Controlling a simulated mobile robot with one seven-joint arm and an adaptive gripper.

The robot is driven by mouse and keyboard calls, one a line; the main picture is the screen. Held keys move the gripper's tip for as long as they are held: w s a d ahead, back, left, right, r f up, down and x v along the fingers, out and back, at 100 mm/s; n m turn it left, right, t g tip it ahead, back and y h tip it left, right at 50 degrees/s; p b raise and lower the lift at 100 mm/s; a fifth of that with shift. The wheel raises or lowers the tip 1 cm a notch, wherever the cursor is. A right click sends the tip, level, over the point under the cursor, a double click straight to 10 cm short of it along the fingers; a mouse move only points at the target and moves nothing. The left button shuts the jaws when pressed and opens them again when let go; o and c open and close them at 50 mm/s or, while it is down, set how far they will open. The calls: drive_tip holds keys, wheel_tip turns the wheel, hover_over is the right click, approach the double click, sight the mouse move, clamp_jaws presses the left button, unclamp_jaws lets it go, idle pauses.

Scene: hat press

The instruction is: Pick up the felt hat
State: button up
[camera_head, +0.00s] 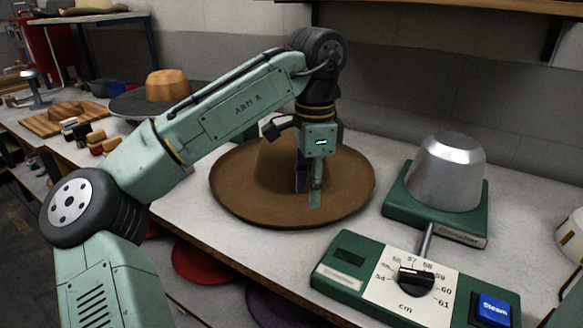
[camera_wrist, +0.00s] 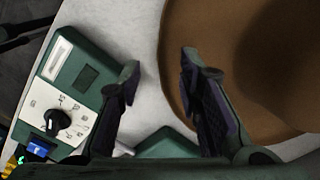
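The brown felt hat (camera_head: 235,190) lies on the white workbench with its wide brim down. Its crown is partly hidden behind my gripper in the head view. My gripper (camera_head: 308,193) points down over the front right part of the brim. The hat's brim (camera_wrist: 180,25) fills the right side there. The right finger overlaps the brim, and the left finger lies over the bench beyond its edge. I cannot tell whether the fingertips are above the brim or level with it.
A steamer with a metal dome (camera_head: 446,172) stands right of the hat. Its green control box (camera_head: 345,262), with a dial and blue button, is at front right. Wooden blocks (camera_head: 60,117) and a wooden hat form (camera_head: 167,85) stand at left. Coloured felts (camera_head: 200,262) lie below the bench.

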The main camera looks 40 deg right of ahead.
sight(314, 211)
drive_tip(key=shift+s+d+f+p, duration=0.1)
drive_tip(key=shift+d+f+p, duration=0.15)
drive_tip(key=shift+f, duration=1.3)
drive_tip(key=shift+d+f+p, duration=0.15)
drive_tip(key=shift+f+p, duration=0.1)
drive_tip(key=shift+f, duration=1.3)
drive_tip(key=shift+c, duration=0.2)
clamp_jaws()
